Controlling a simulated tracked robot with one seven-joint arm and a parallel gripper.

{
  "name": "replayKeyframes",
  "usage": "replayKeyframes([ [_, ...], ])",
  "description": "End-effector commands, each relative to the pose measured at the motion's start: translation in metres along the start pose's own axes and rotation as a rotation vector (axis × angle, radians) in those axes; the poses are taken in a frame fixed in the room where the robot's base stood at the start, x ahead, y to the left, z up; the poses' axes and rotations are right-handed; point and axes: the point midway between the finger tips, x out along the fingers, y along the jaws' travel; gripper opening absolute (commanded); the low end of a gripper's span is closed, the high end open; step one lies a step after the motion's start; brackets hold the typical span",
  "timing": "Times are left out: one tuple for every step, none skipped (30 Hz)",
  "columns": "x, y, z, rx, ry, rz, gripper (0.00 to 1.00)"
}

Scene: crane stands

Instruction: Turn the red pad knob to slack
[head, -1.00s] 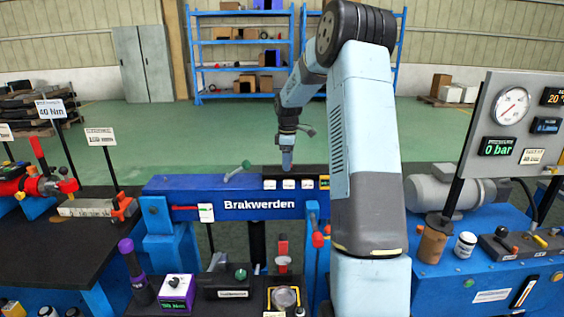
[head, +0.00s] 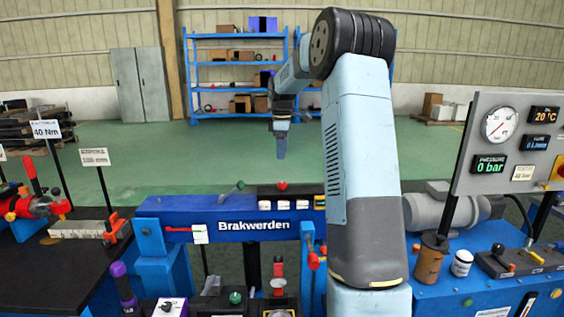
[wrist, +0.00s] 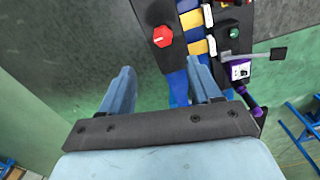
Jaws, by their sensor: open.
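The red pad knob (wrist: 163,36) is a faceted red knob on a dark panel, at the top of the wrist view beyond my fingertips. A small pale mark shows on its face, but I cannot read its setting. In the head view the knob (head: 282,185) sits on the dark panel on top of the blue Brakwerden beam (head: 195,211). My gripper (wrist: 160,80) is open and empty, apart from the knob. In the head view my gripper (head: 281,152) hangs above and behind the panel, seen side-on.
Yellow and white labelled parts lie beside the knob. A gauge board (head: 500,140) stands at right.

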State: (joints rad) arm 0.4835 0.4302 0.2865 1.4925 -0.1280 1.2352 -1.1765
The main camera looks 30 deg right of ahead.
Motion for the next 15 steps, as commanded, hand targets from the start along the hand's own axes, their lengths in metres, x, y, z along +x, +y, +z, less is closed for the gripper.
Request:
replayKeyframes([
  [-0.0049, 0.0004, -0.0001, 0.000, 0.000, 0.002, 0.63],
  [-0.0070, 0.0005, -0.0001, 0.000, 0.001, 0.002, 0.63],
  [-0.0092, 0.0006, -0.0001, 0.000, 0.001, 0.002, 0.63],
  [-0.0104, 0.0005, -0.0001, 0.000, 0.001, 0.002, 0.63],
  [-0.0112, 0.0005, -0.0001, 0.000, 0.000, 0.001, 0.63],
  [-0.0120, 0.0004, -0.0001, 0.000, 0.000, 0.001, 0.63],
  [-0.0123, 0.0003, -0.0001, 0.000, 0.000, 0.000, 0.63],
  [-0.0125, 0.0003, -0.0001, 0.000, 0.000, 0.000, 0.63],
  [-0.0125, 0.0002, 0.0000, 0.000, 0.000, 0.000, 0.63],
  [-0.0125, 0.0002, 0.0000, 0.000, 0.000, 0.000, 0.63],
  [-0.0124, 0.0002, -0.0001, 0.000, 0.000, 0.000, 0.63],
  [-0.0124, 0.0003, -0.0001, 0.000, 0.000, 0.000, 0.63],
  [-0.0123, 0.0003, -0.0001, 0.000, 0.000, 0.000, 0.63],
  [-0.0123, 0.0003, -0.0001, 0.000, 0.000, 0.000, 0.63],
  [-0.0125, 0.0000, -0.0002, 0.001, 0.000, 0.001, 0.63],
])
